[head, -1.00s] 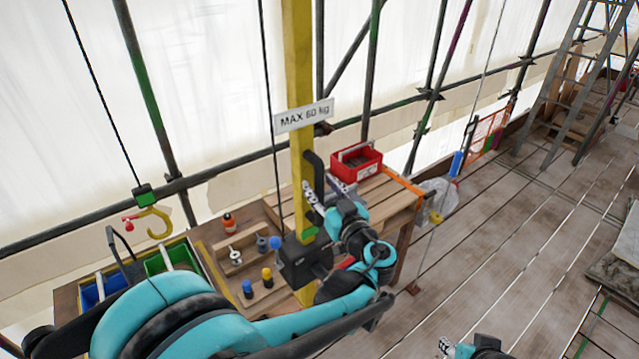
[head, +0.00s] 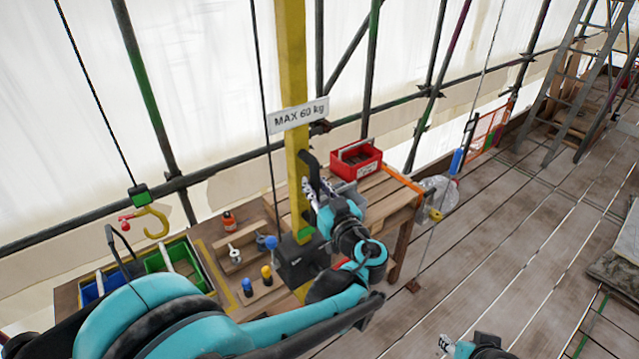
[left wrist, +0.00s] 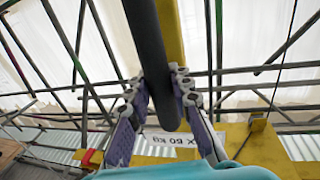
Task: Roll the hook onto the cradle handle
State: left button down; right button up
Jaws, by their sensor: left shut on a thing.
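The yellow hook (head: 152,222) hangs at the left in the head view, below a green block (head: 139,194) on a dark line, with a red ball beside it. The black cradle handle (head: 112,240) rises over the bins, just left of and below the hook; they look apart. My left gripper (head: 317,192) is shut on a black bar handle (head: 310,164) on the yellow post (head: 296,60). The left wrist view shows its fingers (left wrist: 158,88) on both sides of that bar (left wrist: 149,45). My right gripper (head: 446,343) shows only partly at the bottom edge.
A wooden bench (head: 372,196) carries a red toolbox (head: 356,160). Blue and green bins (head: 168,261), a small bottle and several coloured knobs stand at left.

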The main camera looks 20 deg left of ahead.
pick_arm(q)
jog(key=s+a+p, duration=0.1)
jog(key=s+a, duration=0.7)
jog(key=s, duration=0.2)
jog(key=shift+s, duration=0.3)
jog(key=c, duration=1.3)
grip_release()
jog(key=shift+s+a, duration=0.15)
jog(key=shift+a, duration=0.05)
pick_arm(e)
jog(key=shift+s+a+r, duration=0.1)
jog(key=shift+s+r, duration=0.1)
jog(key=shift+r, duration=0.4)
pick_arm(q)
jog(key=shift+d, duration=0.1)
jog(key=v, duration=1.2)
